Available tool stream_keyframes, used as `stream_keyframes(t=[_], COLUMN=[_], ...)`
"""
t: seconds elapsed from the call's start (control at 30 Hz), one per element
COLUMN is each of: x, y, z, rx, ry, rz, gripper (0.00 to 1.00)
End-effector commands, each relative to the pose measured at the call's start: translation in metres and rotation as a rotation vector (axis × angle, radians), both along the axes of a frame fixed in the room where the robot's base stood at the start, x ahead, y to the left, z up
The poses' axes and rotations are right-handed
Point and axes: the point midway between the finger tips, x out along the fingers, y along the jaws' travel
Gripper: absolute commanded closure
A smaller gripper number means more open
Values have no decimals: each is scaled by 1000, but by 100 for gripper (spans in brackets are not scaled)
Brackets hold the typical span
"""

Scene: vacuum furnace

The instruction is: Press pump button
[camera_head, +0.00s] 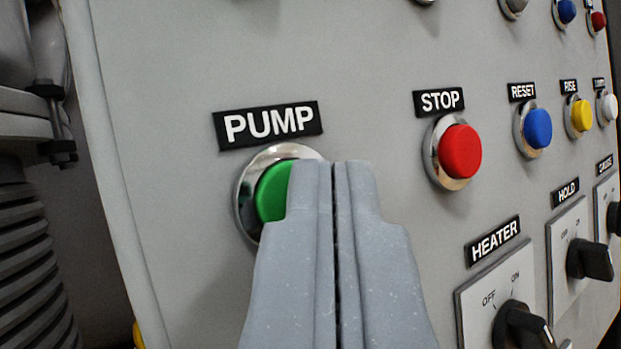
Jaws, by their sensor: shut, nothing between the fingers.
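The pump button (271,192) is a green round button in a chrome ring, below a black label (268,124) that reads PUMP. It sits on a grey control panel (170,60). My gripper (339,172) is shut and empty, and its fingers rise from the bottom of the picture. The fingertips overlap the right part of the green button and its ring in the view and hide them. I cannot tell whether the tips touch the button.
A red STOP button (460,151) is to the right, then a blue RESET button (537,128) and a yellow RISE button (580,115). A black HEATER knob (522,327) is at the lower right, with a HOLD knob (590,260) beyond. Dark ribbed piping (35,260) stands left of the panel edge.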

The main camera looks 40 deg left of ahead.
Motion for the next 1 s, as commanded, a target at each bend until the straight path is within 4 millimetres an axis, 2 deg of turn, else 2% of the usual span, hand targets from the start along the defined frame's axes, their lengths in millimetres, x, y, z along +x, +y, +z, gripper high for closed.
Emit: stream_keyframes(t=[0.4, 0.77, 1.0], x=[-5, -5, -11], y=[-14, -16, -34], z=[0, 0, 0], rx=[1, 0, -2], ry=[0, 0, 1], rz=[0, 0, -2], gripper=[100, 100, 100])
